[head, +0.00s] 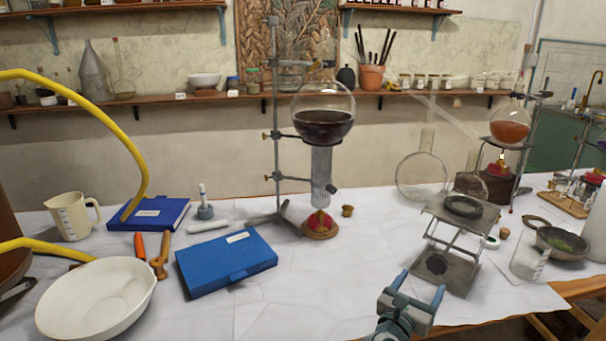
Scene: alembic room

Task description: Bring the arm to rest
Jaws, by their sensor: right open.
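My right gripper (420,291) is at the bottom right of the middle in the head view. Its two blue-grey fingers are apart with nothing between them. It is near the front edge of the white-covered table (330,275), in front of and to the left of the metal lab jack (450,255). I cannot tell its exact height over the table. My left gripper is not in the picture.
A round flask of dark liquid (323,122) sits on a stand over a red burner (320,225). A blue box (226,263) and a white bowl (97,298) lie at the left. A glass beaker (528,262) and a dark pan (562,243) stand at the right. The table's front middle is clear.

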